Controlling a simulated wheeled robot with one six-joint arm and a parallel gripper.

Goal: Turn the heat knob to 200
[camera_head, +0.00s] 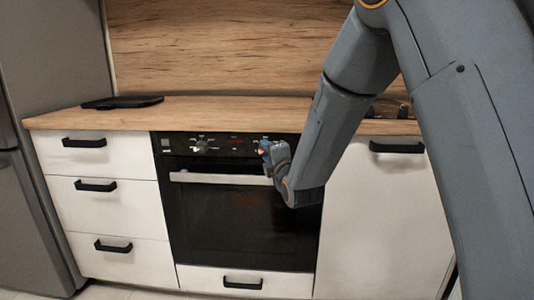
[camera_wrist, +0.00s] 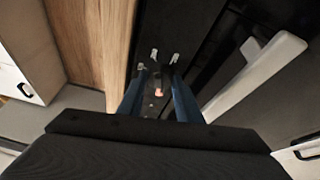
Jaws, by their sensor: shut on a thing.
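The black oven control panel (camera_head: 225,145) runs below the worktop. A silver knob (camera_head: 202,145) shows on its left part, clear of my arm. My gripper (camera_head: 266,147) is at the right part of the panel, shut on what appears to be the heat knob, which it mostly hides in the head view. In the wrist view, the two blue fingers of my gripper (camera_wrist: 157,64) reach to the dark panel, with a small dark knob (camera_wrist: 157,70) between their tips. The knob's pointer and the scale numbers are too small to read.
The oven's pale bar handle (camera_head: 220,179) runs just below the panel and close to my gripper; it also shows in the wrist view (camera_wrist: 260,70). The wooden worktop (camera_head: 230,112) overhangs above. White drawers (camera_head: 100,190) stand to the left, and a dark flat object (camera_head: 122,102) lies on the worktop.

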